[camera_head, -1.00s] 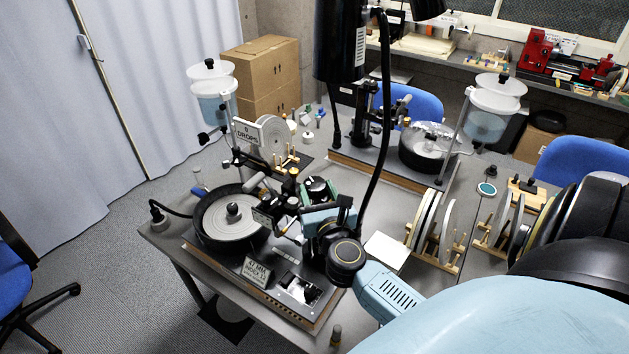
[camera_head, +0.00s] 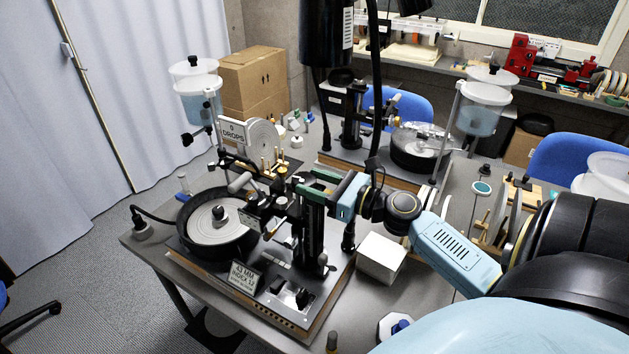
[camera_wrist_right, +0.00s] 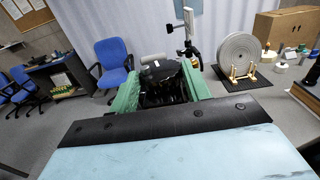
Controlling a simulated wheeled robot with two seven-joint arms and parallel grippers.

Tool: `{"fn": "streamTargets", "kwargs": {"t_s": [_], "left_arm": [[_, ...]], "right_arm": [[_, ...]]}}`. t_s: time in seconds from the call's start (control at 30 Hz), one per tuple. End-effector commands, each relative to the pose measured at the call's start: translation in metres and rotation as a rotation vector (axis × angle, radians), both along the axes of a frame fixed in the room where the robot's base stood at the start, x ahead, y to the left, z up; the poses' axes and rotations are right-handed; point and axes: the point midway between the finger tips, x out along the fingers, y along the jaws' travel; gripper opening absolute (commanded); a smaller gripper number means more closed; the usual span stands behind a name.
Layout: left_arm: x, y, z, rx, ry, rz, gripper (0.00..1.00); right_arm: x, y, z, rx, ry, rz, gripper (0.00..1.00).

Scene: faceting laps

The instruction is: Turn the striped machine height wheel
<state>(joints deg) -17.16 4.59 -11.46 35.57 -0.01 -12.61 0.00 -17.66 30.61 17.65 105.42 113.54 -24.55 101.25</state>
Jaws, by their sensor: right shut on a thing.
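The near faceting machine has a black pan with a grey lap (camera_head: 216,222), a black mast (camera_head: 312,235) and a dark base (camera_head: 268,290) with a wooden edge. I cannot make out stripes on it clearly. My right gripper (camera_head: 313,187) reaches in from the right at the top of this mast. Its green fingers are shut on the black height wheel (camera_wrist_right: 160,73), one on each side in the right wrist view. In the head view the fingers mostly hide the wheel. My left gripper is not in view.
A sign (camera_head: 243,276) stands on the base. A water tank (camera_head: 196,85) and a drops sign (camera_head: 233,135) stand behind the pan. A second machine (camera_head: 415,150) stands farther back. A white block (camera_head: 381,260) lies below my right forearm. A hanging black lamp (camera_head: 328,35) is overhead.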

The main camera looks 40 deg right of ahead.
Motion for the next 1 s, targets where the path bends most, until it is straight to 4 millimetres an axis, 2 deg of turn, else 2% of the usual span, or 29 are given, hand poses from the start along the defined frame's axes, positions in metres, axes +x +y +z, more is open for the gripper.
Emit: {"fn": "streamTargets", "kwargs": {"t_s": [0.2, 0.63, 0.67, 0.8, 1.0], "left_arm": [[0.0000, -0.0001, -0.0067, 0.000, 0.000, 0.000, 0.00], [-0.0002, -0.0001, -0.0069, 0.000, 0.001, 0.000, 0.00], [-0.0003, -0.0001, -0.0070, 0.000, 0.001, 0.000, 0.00], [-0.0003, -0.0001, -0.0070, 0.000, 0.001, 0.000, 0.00], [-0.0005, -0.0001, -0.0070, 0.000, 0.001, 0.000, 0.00]], "right_arm": [[0.0002, -0.0010, -0.0018, 0.001, 0.003, 0.045, 0.25], [0.0003, -0.0009, -0.0010, 0.001, 0.003, 0.054, 0.25], [0.0003, -0.0007, -0.0010, 0.001, 0.003, 0.054, 0.50], [0.0004, -0.0009, -0.0008, 0.001, 0.003, 0.053, 0.69], [0.0006, -0.0011, -0.0004, 0.001, 0.001, 0.052, 0.70]]}}
